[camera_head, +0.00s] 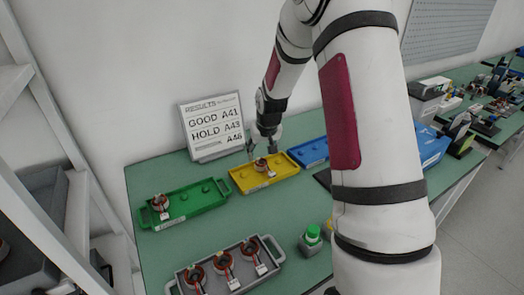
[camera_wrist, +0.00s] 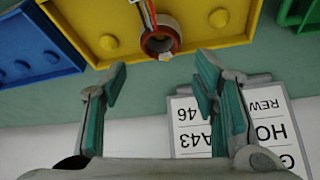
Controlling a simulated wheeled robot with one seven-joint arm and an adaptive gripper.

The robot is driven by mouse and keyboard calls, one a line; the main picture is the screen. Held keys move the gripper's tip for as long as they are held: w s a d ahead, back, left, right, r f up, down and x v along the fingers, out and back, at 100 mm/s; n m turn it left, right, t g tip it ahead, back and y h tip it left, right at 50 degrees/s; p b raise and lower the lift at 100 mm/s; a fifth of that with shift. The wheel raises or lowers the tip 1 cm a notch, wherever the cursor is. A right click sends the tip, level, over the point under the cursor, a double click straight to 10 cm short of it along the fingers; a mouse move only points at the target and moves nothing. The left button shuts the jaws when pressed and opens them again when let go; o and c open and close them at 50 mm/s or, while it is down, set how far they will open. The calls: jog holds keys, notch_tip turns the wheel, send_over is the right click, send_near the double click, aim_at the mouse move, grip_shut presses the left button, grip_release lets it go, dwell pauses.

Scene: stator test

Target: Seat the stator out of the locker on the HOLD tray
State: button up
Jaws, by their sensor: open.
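A stator (camera_head: 261,165), a copper-red ring with a pale tag, is on the yellow tray (camera_head: 240,190). In the wrist view the stator (camera_wrist: 160,40) sits near the yellow tray's (camera_wrist: 205,25) edge; whether a peg is inside it I cannot tell. My gripper (camera_head: 262,149) is just above and behind this stator. In the wrist view my gripper (camera_wrist: 158,82) has its fingers spread wide, with nothing between them and the stator apart from the tips. The tray's label is too small to read, and I cannot identify the locker.
A green tray (camera_head: 203,204) holds one stator (camera_head: 161,203). A grey tray (camera_head: 250,283) in front holds several stators. A blue tray (camera_head: 310,152) is at right. The results board (camera_head: 212,126) lists HOLD A43 and A46.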

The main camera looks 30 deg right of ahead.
jog(key=shift+o, duration=1.4)
jog(key=v, duration=1.2)
